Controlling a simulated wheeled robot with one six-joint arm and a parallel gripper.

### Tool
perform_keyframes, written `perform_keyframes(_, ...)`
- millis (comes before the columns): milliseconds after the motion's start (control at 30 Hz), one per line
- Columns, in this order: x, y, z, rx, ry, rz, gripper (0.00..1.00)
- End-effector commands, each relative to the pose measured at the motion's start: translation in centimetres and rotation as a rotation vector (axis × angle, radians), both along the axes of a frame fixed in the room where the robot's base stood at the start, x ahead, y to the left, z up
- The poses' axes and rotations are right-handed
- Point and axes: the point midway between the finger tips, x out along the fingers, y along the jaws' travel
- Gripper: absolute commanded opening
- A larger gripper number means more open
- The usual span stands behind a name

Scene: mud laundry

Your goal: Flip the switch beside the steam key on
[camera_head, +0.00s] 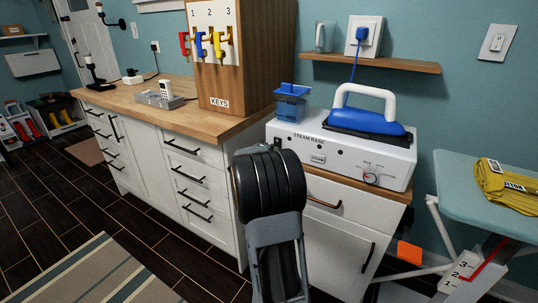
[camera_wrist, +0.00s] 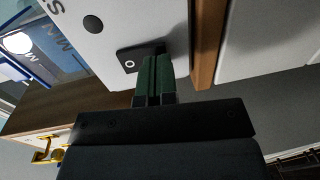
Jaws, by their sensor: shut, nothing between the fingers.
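The white steam base (camera_head: 385,157) stands on the counter at right in the head view. Its front has a small labelled key (camera_head: 318,158), black dots and a dial (camera_head: 370,178). In the wrist view its white front (camera_wrist: 120,22) fills the top, with a black switch plate (camera_wrist: 130,64) bearing a white ring mark. My gripper (camera_wrist: 155,75) is shut and empty, its green-grey fingertips over the right part of that plate, hiding it. I cannot tell whether they touch it or how the switch is set. In the head view my arm hides the fingertips.
A blue iron (camera_head: 365,118) rests on the base, with a blue tank (camera_head: 290,104) at left. A key cabinet (camera_head: 235,85) stands further left. An ironing board (camera_head: 470,180) is at right. A wall switch (camera_head: 498,42) is high right.

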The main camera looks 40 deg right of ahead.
Motion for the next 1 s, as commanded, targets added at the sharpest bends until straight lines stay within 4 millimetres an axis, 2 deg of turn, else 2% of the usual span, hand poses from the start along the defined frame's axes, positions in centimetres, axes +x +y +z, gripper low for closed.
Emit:
perform_keyframes(433, 0.1, -0.3, -0.1, 0.0, 0.0, 0.0, 0.0)
perform_keyframes(633, 0.2, -0.7, -1.1, -0.035, -0.012, 0.001, 0.0)
perform_keyframes(700, 0.2, -0.7, -0.1, -0.031, -0.009, 0.001, 0.0)
perform_keyframes(867, 0.2, -0.6, -0.2, -0.031, -0.009, 0.001, 0.0)
perform_keyframes(1000, 0.0, 0.3, -0.6, -0.032, -0.009, 0.002, 0.0)
